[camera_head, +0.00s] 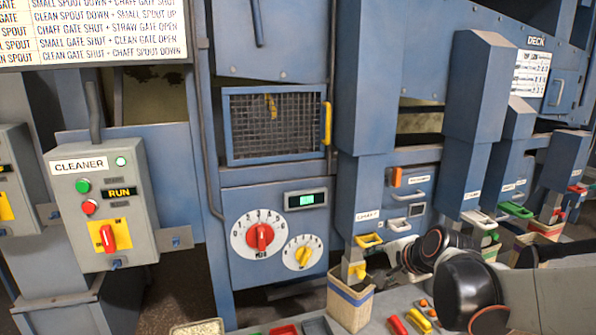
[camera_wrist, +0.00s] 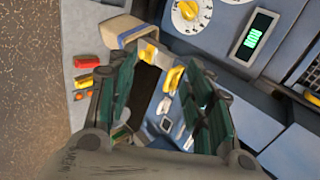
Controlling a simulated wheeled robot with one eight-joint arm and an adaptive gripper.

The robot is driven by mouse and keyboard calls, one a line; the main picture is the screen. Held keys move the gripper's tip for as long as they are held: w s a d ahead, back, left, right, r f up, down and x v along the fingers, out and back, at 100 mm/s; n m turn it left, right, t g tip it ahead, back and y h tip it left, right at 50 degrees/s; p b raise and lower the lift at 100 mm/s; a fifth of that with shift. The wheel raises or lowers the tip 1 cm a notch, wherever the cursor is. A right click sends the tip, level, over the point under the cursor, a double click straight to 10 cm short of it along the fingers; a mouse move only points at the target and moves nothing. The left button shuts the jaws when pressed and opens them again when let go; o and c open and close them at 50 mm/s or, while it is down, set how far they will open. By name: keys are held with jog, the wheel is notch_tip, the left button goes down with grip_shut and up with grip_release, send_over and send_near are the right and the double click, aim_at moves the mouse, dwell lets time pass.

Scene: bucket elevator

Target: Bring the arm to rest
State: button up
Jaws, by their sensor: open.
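My arm (camera_head: 465,285) reaches in from the lower right of the head view, in front of the blue machine (camera_head: 360,120). My gripper (camera_wrist: 158,88) shows in the wrist view with its two green-padded fingers spread apart. Nothing is held between them. Beyond the fingers are a yellow handle (camera_wrist: 174,79) and a white handle (camera_wrist: 164,105). I cannot tell whether the fingers touch anything. In the head view, my arm's dark joints hide part of the spout area, and the fingertips cannot be made out.
A cloth sack (camera_head: 349,302) stands below the chaff spout's yellow handle (camera_head: 369,240), left of my arm. Red and yellow objects lie on the ledge beside it. A grey CLEANER box (camera_head: 103,205) is at left. Dials, a mesh window (camera_head: 275,125) and more spouts line the machine.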

jog(key=s+r+n+g+h, duration=0.1)
jog(key=s+n+g+h, duration=0.1)
jog(key=s+n, duration=1.2)
jog(key=s, duration=1)
jog(key=shift+s+d+h, duration=0.2)
jog(key=shift+s+h, duration=0.2)
